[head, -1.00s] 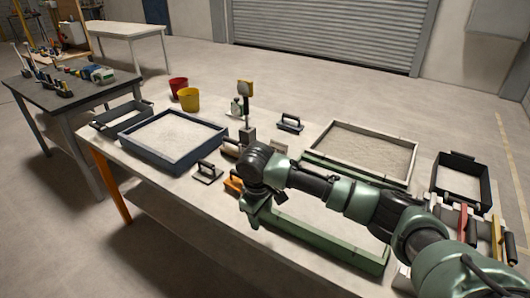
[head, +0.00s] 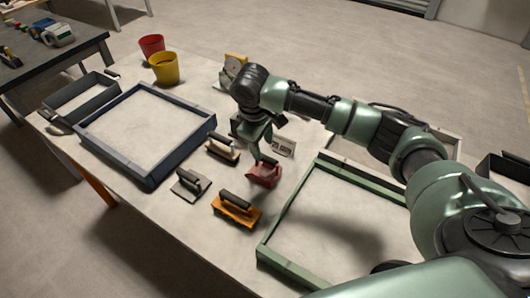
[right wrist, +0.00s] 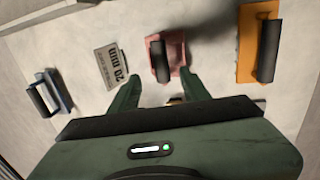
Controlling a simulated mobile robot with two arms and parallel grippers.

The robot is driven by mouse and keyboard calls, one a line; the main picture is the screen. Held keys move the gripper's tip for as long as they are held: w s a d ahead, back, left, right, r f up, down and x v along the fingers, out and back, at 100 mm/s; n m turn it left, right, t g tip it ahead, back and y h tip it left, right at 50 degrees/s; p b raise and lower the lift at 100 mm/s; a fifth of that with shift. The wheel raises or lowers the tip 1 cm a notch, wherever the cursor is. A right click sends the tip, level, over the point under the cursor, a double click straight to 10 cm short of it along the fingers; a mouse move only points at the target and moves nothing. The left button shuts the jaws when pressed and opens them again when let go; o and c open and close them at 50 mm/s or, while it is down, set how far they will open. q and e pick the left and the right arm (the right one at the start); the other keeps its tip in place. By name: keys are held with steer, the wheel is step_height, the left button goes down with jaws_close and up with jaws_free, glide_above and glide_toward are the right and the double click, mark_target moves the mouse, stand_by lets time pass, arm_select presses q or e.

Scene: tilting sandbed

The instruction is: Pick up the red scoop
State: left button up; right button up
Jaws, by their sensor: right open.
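The red scoop (head: 265,177) lies on the table in the head view, left of the green frame. In the right wrist view the scoop (right wrist: 176,50) shows pinkish red with a dark handle (right wrist: 159,62) on top. My right gripper (head: 262,152) is over the scoop, pointing down, and partly hides it in the head view. In the right wrist view its two fingers (right wrist: 158,80) are apart, one on each side of the handle's near end, with nothing held. I cannot tell whether they touch the scoop. My left gripper is not in view.
An orange float (head: 235,211) and two dark-handled floats (head: 189,186) (head: 222,151) lie close by on the left. The green-framed bed (head: 285,261) is at right, the blue-framed bed (head: 150,178) at left. A small labelled block (head: 284,147) stands just behind the scoop.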

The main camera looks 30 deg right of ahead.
mark_target(266, 158)
steer(key=f, duration=0.2)
steer(key=s+f+p, duration=0.1)
steer(key=shift+d+f, duration=0.1)
steer(key=shift+d, duration=0.2)
steer(key=x, duration=0.3)
steer(key=shift+w+p, duration=0.2)
steer(key=shift+p, duration=0.2)
steer(key=shift+w+d+f, duration=0.1)
steer(key=shift+f, duration=0.35)
steer(key=c, duration=1)
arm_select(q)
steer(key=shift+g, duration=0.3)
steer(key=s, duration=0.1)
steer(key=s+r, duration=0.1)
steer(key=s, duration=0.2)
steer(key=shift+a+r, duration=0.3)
arm_select(e)
jaws_close()
